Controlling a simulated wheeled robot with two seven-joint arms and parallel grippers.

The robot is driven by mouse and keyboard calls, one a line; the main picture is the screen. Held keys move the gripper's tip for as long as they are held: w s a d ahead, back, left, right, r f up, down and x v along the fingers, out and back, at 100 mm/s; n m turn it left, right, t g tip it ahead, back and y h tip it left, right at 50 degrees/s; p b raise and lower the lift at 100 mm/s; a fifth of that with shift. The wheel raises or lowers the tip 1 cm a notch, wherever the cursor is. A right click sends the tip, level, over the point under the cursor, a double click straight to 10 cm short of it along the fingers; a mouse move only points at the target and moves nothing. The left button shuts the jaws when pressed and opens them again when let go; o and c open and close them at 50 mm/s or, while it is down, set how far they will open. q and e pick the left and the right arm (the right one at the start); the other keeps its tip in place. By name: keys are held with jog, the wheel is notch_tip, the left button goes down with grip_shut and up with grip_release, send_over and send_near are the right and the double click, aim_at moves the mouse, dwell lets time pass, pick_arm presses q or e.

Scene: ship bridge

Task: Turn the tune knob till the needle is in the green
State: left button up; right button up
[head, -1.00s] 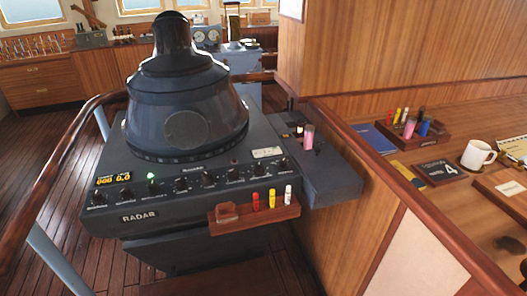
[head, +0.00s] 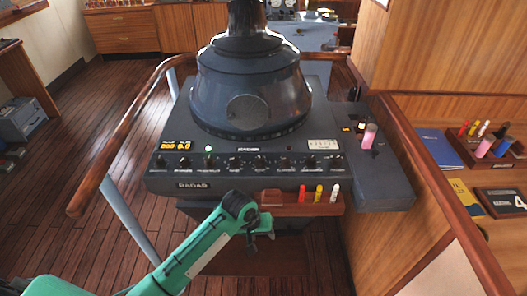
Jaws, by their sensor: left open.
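The radar console (head: 230,185) stands in the middle of the head view, with a row of black knobs along its sloping panel. The knob labels are too small to read, so I cannot tell which one is the tune knob. A small pale meter (head: 323,145) sits above the right end of the row. Its needle and green band are too small to make out. My left gripper (head: 252,243) is open and empty at the end of my green arm. It is in front of and below the panel, apart from the knobs. My right gripper is out of view.
A wooden pen tray (head: 285,202) with red, yellow and white markers juts from the console front, close to my left gripper. A wooden handrail (head: 118,145) curves around the left side. A grey side shelf (head: 377,165) holds a pink cylinder (head: 369,136).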

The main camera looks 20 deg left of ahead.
pick_arm(q)
notch_tip(320, 180, up, 12)
jog(key=d+p, duration=0.1)
jog(key=d, duration=0.1)
jog(key=n+g+y, duration=0.2)
jog(key=n, duration=0.6)
send_near(260, 158)
jog(key=f+p, duration=0.1)
jog(key=f, duration=0.2)
jog(key=f+p, duration=0.1)
jog(key=f, duration=0.1)
jog(key=f+p, duration=0.1)
jog(key=f, duration=0.2)
jog(key=shift+d+f+p, duration=0.3)
jog(key=shift+p, duration=0.1)
jog(key=shift+w, duration=0.1)
jog(key=c, duration=1)
